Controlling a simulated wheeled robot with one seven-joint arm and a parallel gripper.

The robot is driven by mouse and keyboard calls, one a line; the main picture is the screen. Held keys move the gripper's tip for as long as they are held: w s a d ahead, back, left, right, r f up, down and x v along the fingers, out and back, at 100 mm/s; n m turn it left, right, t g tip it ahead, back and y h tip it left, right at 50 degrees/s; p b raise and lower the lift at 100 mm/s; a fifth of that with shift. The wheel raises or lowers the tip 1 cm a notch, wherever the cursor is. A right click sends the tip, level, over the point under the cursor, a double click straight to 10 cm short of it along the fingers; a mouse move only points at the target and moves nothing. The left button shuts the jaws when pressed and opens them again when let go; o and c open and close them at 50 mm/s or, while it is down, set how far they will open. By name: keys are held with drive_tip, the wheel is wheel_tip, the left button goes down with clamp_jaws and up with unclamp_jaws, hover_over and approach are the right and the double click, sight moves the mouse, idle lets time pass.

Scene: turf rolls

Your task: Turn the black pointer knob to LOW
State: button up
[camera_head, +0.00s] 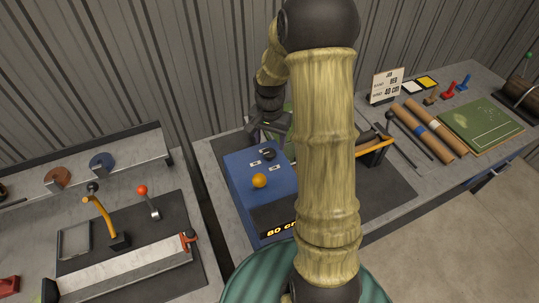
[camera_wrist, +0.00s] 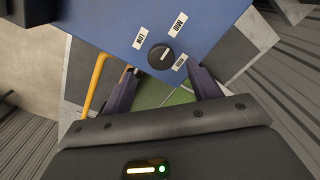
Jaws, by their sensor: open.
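The black pointer knob (camera_wrist: 158,59) sits on the top face of a blue box (camera_wrist: 105,18). It is small and dark in the head view (camera_head: 268,155). White labels surround it in the wrist view: one at the upper left (camera_wrist: 140,38) seems to read LOW, one is at the upper right (camera_wrist: 177,24), and one at the lower right (camera_wrist: 180,63). A short light mark on the knob seems to slant toward the upper right. My gripper (camera_wrist: 164,88) is open, its fingers apart on either side just below the knob in the wrist view, with nothing between them.
An orange ball knob (camera_head: 259,181) and an amber display (camera_head: 282,229) are on the same box. Brown rolls (camera_head: 428,130) and a green turf board (camera_head: 480,128) lie to the right. A lever with a red ball (camera_head: 142,190) stands on the left bench.

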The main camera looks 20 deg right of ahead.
sight(269, 152)
wheel_tip(269, 152, down, 5)
drive_tip(key=b, duration=0.3)
drive_tip(key=shift+a, duration=0.1)
drive_tip(key=c, duration=1)
